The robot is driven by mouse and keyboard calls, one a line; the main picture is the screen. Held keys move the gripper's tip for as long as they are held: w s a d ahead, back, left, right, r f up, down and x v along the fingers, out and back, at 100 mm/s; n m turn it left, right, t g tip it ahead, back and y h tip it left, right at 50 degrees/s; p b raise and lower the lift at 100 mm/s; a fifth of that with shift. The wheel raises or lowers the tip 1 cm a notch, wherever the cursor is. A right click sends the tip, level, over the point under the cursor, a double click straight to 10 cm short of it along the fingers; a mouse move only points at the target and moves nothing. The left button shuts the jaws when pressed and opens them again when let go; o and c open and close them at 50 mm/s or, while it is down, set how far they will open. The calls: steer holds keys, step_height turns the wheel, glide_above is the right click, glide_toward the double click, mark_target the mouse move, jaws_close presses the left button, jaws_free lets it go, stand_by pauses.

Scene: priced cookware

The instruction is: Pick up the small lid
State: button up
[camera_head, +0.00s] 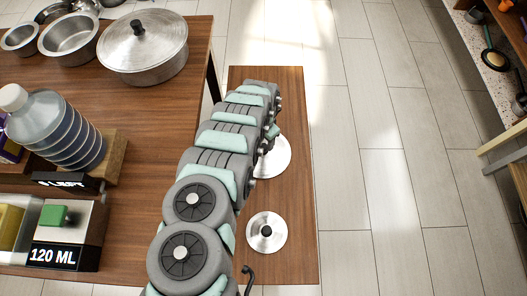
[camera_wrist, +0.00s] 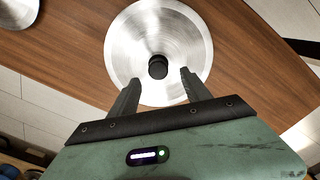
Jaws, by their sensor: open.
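The small lid (camera_head: 267,231), a silver disc with a black knob, lies on the wooden table right of my arm in the head view. A larger silver lid (camera_head: 275,163) lies farther back, partly hidden by my arm. My gripper (camera_head: 272,133) is above the larger lid's far side. In the wrist view, my open gripper (camera_wrist: 159,77) points at a round lid (camera_wrist: 125,45), apparently the larger one. Its black knob lies between the fingertips in the picture, apart from both. I cannot tell the height gap.
Part of another silver disc (camera_wrist: 17,10) shows at the wrist view's upper left. At left in the head view are a lidded pot (camera_head: 143,58), open pots (camera_head: 68,40), a ribbed bottle (camera_head: 55,130) and a "120 ML" sign (camera_head: 53,256). Open floor lies right.

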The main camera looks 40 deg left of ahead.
mark_target(263, 147)
steer(key=f+b, duration=0.1)
steer(key=f, duration=0.2)
steer(key=f+b, duration=0.1)
steer(key=f, duration=0.1)
steer(key=shift+s+d+f+b, duration=0.15)
steer(key=shift+s+f+b, duration=0.1)
steer(key=shift+s+b, duration=0.1)
steer(key=shift+r, duration=0.1)
steer(key=shift+w, duration=0.1)
steer(key=shift+c, duration=0.2)
jaws_close()
